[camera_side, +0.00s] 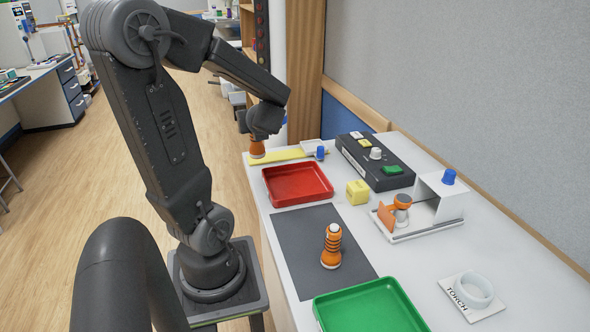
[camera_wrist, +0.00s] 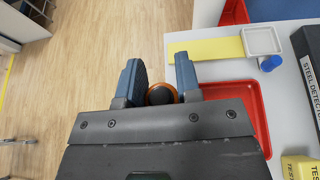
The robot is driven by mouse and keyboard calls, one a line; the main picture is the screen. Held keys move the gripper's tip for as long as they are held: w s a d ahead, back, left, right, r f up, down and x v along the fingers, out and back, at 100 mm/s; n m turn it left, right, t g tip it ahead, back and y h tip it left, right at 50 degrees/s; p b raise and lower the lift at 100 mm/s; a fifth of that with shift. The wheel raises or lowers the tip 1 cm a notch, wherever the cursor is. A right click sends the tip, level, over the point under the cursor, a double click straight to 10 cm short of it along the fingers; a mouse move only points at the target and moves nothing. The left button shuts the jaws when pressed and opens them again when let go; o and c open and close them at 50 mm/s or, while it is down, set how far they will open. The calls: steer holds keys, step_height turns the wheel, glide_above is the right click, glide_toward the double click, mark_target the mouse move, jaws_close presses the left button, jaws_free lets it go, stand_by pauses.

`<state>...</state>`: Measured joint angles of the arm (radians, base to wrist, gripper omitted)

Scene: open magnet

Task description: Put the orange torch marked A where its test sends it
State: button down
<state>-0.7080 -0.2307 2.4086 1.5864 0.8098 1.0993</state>
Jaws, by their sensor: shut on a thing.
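My gripper (camera_side: 257,135) is shut on an orange torch (camera_side: 257,149), raised near the far left edge of the table. In the wrist view its dark, orange-rimmed end (camera_wrist: 160,95) shows between the two fingers, with floor behind it. No letter A is readable on it. A second orange torch (camera_side: 331,248) with a white top stands upright on the dark mat (camera_side: 300,235). The red tray (camera_side: 298,197) and green tray (camera_side: 370,310) look empty. A white ring holder (camera_side: 474,288) sits on a plate marked TORCH.
A black box marked STEEL DETECTOR (camera_wrist: 309,68) stands right of the red tray. A yellow strip with a white dish (camera_wrist: 262,41) and a blue-topped piece (camera_side: 320,153) lie behind that tray. A yellow block (camera_side: 357,192) and a white fixture with an orange part (camera_side: 387,217) stand mid-table.

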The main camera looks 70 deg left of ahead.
steer(key=shift+w+d+f, duration=0.35)
steer(key=shift+w+f, duration=1.3)
steer(key=shift+w, duration=0.05)
steer(key=shift+w+d+f, duration=0.3)
steer(key=shift+w+f, duration=1.35)
steer(key=shift+f, duration=0.05)
steer(key=shift+w+d+f, duration=0.35)
steer(key=shift+w+f, duration=1.3)
steer(key=shift+w, duration=0.05)
steer(key=shift+f, duration=0.1)
steer(key=c, duration=0.8)
jaws_free()
